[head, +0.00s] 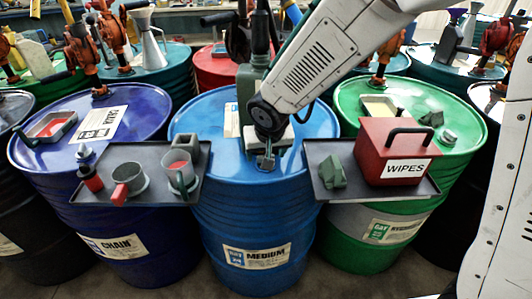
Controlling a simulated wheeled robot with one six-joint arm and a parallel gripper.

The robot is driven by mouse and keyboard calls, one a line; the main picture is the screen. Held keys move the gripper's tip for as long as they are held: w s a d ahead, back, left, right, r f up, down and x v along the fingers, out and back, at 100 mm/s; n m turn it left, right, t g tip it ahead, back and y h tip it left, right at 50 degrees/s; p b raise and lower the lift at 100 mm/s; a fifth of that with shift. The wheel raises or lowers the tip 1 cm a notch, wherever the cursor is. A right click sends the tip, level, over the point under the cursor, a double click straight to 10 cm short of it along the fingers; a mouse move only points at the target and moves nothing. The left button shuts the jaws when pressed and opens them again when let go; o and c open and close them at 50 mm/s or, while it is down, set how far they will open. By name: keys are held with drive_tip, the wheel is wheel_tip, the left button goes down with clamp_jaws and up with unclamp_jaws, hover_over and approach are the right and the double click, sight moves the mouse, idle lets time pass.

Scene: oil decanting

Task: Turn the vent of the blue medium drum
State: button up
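The blue medium drum (250,215) stands upright in the middle of the head view, with a white label reading "MEDIUM" (257,256) on its front. A small metal vent (265,161) shows near the front edge of its lid. My gripper (267,150) comes down from the upper right and points at the lid, right at the vent. Its fingertips overlap the vent in this view; whether they touch or grip it is too small to tell. My gripper and arm hide the middle and back right of the lid.
A grey tray (95,193) with cups and a jug sits at the left. Another tray (316,158) at the right holds a red "WIPES" box (397,150) and a green cloth (333,172). A purple drum (60,170) and a green drum (350,228) flank the blue one.

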drive_tip(key=shift+w+f, duration=0.1)
drive_tip(key=shift+f, duration=0.2)
drive_tip(key=c, duration=1)
drive_tip(key=shift+m, duration=0.3)
drive_tip(key=shift+o, duration=0.2)
drive_tip(key=m+h, duration=0.2)
drive_tip(key=m, duration=0.2)
drive_tip(key=shift+a+m, duration=0.15)
drive_tip(key=shift+m, duration=0.15)
drive_tip(key=m+h, duration=0.1)
drive_tip(key=m, duration=0.1)
drive_tip(key=m+g, duration=0.1)
drive_tip(key=m, duration=0.2)
drive_tip(key=shift+w+a+h, duration=0.1)
drive_tip(key=shift+h, duration=0.3)
drive_tip(key=shift+c, duration=0.2)
